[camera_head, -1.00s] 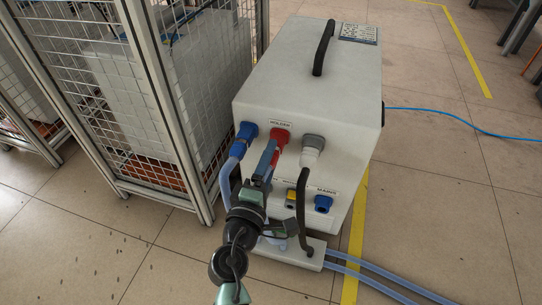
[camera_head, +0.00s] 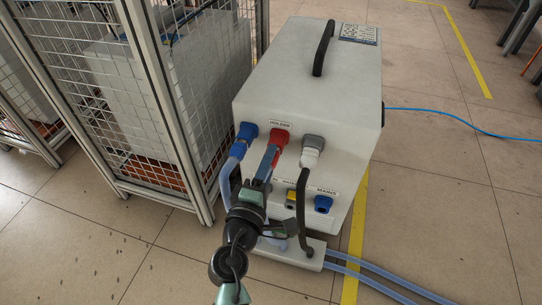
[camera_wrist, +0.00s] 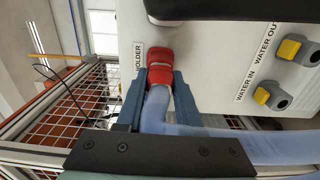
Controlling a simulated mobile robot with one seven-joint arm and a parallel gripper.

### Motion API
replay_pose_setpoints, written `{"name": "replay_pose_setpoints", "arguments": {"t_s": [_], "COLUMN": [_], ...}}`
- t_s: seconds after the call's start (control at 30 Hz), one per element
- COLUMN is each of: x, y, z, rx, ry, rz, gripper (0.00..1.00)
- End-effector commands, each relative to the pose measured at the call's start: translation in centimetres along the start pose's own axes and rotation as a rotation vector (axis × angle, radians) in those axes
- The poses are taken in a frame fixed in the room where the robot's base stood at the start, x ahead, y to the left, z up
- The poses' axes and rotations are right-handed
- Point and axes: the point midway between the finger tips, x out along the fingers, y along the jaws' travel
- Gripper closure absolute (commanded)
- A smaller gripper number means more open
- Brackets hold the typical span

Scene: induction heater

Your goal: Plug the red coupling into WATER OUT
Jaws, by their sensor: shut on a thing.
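The red coupling (camera_wrist: 160,68) sits between my gripper's two blue fingers, with a pale blue hose running from its near end. My gripper (camera_wrist: 160,84) is shut on it, close to the front panel beside the HOLDER label; it also shows in the head view (camera_head: 268,162). A red fitting (camera_head: 279,136) is on the panel just beyond the coupling. I cannot tell whether the coupling is seated or apart from it. The WATER OUT port (camera_wrist: 298,49), grey with a yellow part, is at the wrist view's right.
The WATER IN port (camera_wrist: 271,96) is beside WATER OUT. A blue coupling (camera_head: 245,135) with hose and a grey connector (camera_head: 313,146) with a dark cable flank the red fitting. A blue MAINS connector (camera_head: 323,204) is lower right. A mesh cage (camera_head: 195,150) stands close on the left.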

Motion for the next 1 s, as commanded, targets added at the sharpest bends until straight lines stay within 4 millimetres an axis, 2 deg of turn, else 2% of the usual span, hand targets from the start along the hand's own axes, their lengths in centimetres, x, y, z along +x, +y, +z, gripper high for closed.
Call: {"name": "replay_pose_setpoints", "arguments": {"t_s": [0.73,1.0], "x": [-0.01,-0.86], "y": [0.05,0.04], "z": [-0.04,-0.07], "rx": [0.0,0.0], "ry": [0.001,0.001], "rz": [0.001,0.001], "gripper": [1.0,1.0]}}
